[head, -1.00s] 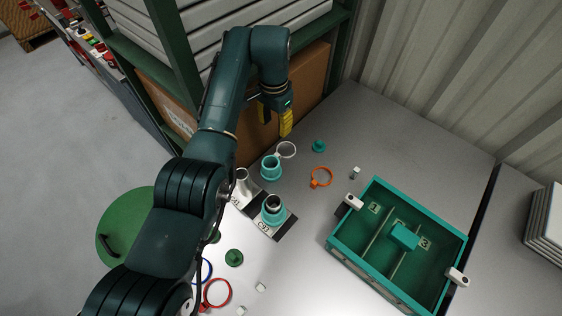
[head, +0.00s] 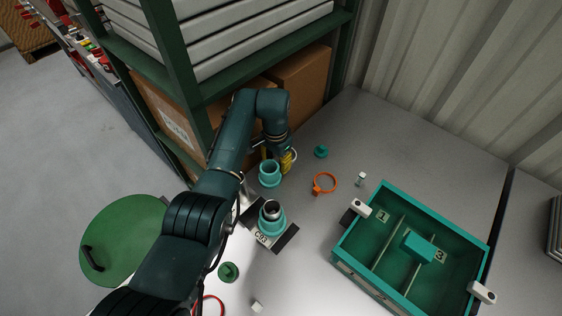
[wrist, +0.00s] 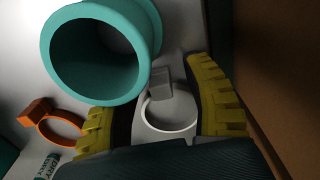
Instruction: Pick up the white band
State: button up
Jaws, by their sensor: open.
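The white band (wrist: 169,124) is a ring with a small grey-white block on it. In the wrist view it lies between the two yellow fingers of my gripper (wrist: 167,108), which are apart, one on each side of it. I cannot tell whether a finger touches it. In the head view my gripper (head: 276,160) is low over the table beside the teal cup, and it hides most of the band, with only a pale edge (head: 294,155) showing.
A teal cup (head: 269,173) stands close by my gripper; its wide mouth fills the upper left of the wrist view (wrist: 150,40). An orange band (head: 315,189) lies to the right. A teal compartment tray (head: 345,256) stands at right. A cardboard box (head: 300,85) is close behind.

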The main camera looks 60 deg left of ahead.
jog(key=shift+r, duration=0.15)
grip_shut()
